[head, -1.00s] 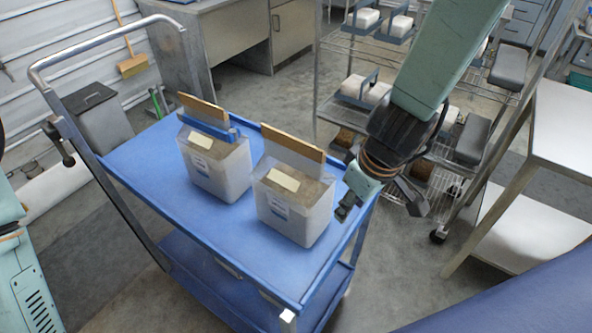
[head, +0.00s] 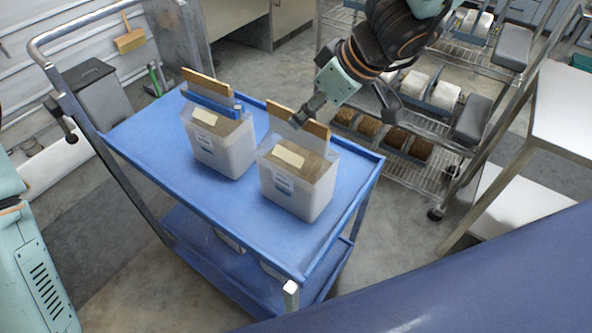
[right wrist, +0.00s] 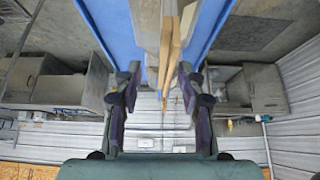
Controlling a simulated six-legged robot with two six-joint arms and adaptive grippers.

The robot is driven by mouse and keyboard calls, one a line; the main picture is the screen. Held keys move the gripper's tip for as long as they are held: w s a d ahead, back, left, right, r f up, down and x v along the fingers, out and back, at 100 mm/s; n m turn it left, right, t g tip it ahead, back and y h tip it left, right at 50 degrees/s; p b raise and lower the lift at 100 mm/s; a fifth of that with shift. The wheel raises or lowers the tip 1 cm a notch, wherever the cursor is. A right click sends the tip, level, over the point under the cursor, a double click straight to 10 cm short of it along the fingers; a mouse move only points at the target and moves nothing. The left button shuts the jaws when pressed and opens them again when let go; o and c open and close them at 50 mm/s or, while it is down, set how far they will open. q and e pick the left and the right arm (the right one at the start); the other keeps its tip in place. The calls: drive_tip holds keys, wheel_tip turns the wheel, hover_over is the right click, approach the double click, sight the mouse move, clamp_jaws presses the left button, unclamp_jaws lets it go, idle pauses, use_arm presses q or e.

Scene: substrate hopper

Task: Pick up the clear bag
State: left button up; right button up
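Two clear bags with pale contents and labels stand upright on the blue cart. The right clear bag (head: 297,190) has a wooden strip (head: 300,122) along its top. The left clear bag (head: 222,150) has a wooden strip and a blue clip (head: 212,104) at its top. My right gripper (head: 345,108) is open above and behind the right bag, with one finger overlapping its wooden strip in the picture. In the right wrist view my gripper (right wrist: 160,78) has its fingers apart, with wooden strips (right wrist: 175,50) showing between them; contact cannot be told. My left gripper is out of view.
The blue cart (head: 140,140) has a raised rim, a metal push handle (head: 85,35) and a lower shelf. Behind it stands a wire rack (head: 420,165) with bagged blocks. A white-topped table (head: 565,110) is at the right. Free cart top lies left of the bags.

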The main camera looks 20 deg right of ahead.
sight(292, 129)
drive_tip(key=shift+w+a+f, duration=0.1)
drive_tip(key=shift+a+f, duration=0.05)
drive_tip(key=shift+f, duration=0.65)
drive_tip(key=shift+a+f+b, duration=0.3)
drive_tip(key=shift+a+f, duration=0.05)
drive_tip(key=shift+f, duration=0.35)
drive_tip(key=shift+w+a+f, duration=0.4)
drive_tip(key=shift+a+f, duration=0.05)
drive_tip(key=shift+f, duration=0.05)
drive_tip(key=shift+w+f, duration=0.15)
drive_tip(key=shift+w, duration=0.15)
drive_tip(key=shift+s+d, duration=0.1)
drive_tip(key=shift+d, duration=0.1)
drive_tip(key=shift+c, duration=0.5)
drive_tip(key=shift+s, duration=0.2)
drive_tip(key=c, duration=0.3)
drive_tip(key=shift+w+a, duration=0.1)
drive_tip(key=shift+a, duration=0.1)
drive_tip(key=c, duration=0.3)
drive_tip(key=shift+w, duration=0.1)
clamp_jaws()
drive_tip(key=shift+d, duration=0.1)
